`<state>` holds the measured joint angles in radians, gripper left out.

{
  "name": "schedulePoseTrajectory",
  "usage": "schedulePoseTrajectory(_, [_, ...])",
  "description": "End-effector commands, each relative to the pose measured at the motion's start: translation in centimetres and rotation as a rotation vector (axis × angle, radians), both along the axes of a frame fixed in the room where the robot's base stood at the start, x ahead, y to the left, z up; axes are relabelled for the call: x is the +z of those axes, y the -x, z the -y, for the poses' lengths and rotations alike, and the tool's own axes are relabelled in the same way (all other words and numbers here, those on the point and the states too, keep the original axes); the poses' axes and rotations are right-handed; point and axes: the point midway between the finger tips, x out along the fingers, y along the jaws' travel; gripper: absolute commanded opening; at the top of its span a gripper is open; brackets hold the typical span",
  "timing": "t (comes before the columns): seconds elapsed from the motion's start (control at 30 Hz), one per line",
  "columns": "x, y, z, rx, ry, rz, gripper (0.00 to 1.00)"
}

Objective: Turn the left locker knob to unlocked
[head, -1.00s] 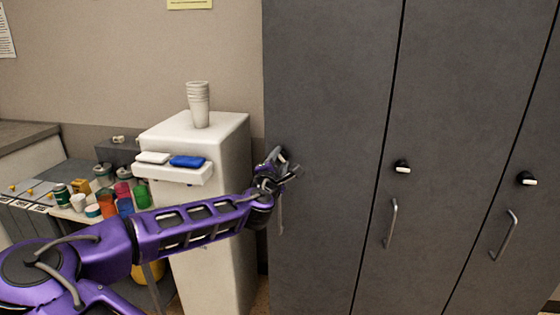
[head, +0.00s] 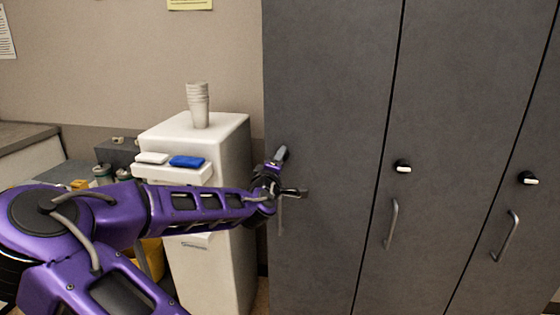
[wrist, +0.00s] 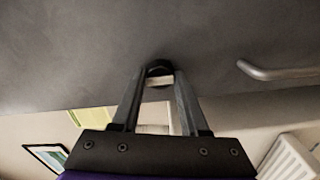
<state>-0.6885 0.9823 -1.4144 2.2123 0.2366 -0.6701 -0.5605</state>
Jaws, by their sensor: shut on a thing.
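The left locker door (head: 330,110) is dark grey and closed. Its knob (wrist: 159,72), black with a white grip, shows between my fingers in the wrist view. In the head view my gripper hides this knob. My gripper (head: 291,173) is at the left side of that door. In the wrist view my gripper (wrist: 160,85) is shut on the knob, one finger at each side. I cannot read which setting the knob is at. The door's handle (head: 281,216) hangs just below my gripper.
Two more locker doors stand to the right, with a middle knob (head: 402,167) and a right knob (head: 528,178). A white cabinet (head: 222,132) with stacked cups (head: 198,105) stands left of the lockers, behind my arm. A blue object (head: 187,162) lies on its small shelf.

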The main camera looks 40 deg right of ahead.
Motion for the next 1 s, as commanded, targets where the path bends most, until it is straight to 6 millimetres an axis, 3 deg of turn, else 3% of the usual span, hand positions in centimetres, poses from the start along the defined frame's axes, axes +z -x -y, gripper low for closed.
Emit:
schedulePoseTrajectory(0.53, [0.18,-0.04,0.03,0.000,-0.014,0.021,0.00])
schedulePoseTrajectory(0.57, [0.18,-0.04,0.03,0.000,-0.014,0.021,0.47])
schedulePoseTrajectory(0.7, [0.13,-0.04,0.02,0.001,-0.014,0.020,0.72])
schedulePoseTrajectory(1.0, [0.04,-0.01,0.01,0.000,-0.014,0.018,0.73])
